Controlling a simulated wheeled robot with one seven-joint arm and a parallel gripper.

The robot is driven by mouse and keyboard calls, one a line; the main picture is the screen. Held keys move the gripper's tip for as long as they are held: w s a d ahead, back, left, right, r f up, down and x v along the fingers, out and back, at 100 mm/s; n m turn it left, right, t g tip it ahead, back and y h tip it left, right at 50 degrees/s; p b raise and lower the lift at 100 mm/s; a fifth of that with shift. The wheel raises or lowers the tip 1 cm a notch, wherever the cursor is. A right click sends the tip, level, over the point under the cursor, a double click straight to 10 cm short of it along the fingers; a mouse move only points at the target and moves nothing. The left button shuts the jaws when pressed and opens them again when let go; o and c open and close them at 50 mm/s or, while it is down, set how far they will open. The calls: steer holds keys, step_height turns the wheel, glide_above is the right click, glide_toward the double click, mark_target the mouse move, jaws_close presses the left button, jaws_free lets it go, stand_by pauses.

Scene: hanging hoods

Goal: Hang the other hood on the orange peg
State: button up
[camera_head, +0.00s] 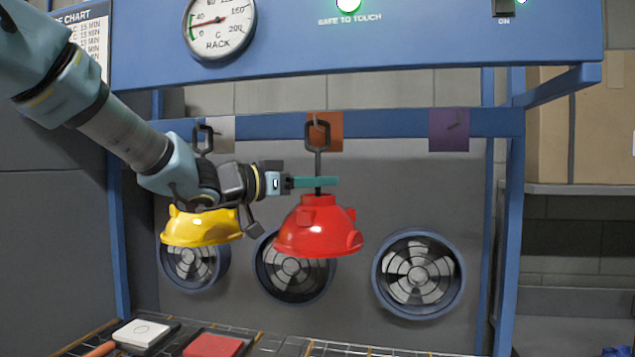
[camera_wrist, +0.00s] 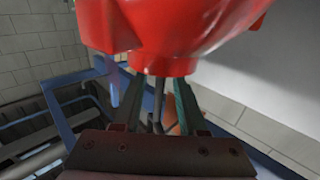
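The red hood (camera_head: 318,230) hangs upright below the orange panel (camera_head: 336,132). Its dark stem and loop (camera_head: 318,150) reach up to the orange peg; the loop appears to be over it, but the exact contact is too small to tell. My gripper (camera_head: 318,182) is at the stem just above the red dome. In the wrist view, the fingers (camera_wrist: 158,108) stand apart on either side of the stem, with gaps showing, and the red hood (camera_wrist: 165,35) fills the top. The yellow hood (camera_head: 200,228) hangs to the left, its loop at the pale panel (camera_head: 220,134), partly hidden by my arm.
The purple panel's peg (camera_head: 452,126) at right is empty. Several fans (camera_head: 418,272) sit in the wall behind. A wire-grid bench with a white block (camera_head: 142,332) and a red block (camera_head: 214,345) lies below. A blue frame post (camera_head: 508,220) bounds the right side.

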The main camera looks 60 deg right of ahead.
steer(key=shift+o, duration=0.2)
steer(key=shift+f, duration=0.1)
steer(key=shift+w+a, duration=0.25)
steer(key=shift+a, duration=0.2)
steer(key=b+v, duration=0.3)
steer(key=v, duration=0.6)
steer(key=shift+w+a, duration=0.15)
steer(key=shift+a, duration=0.2)
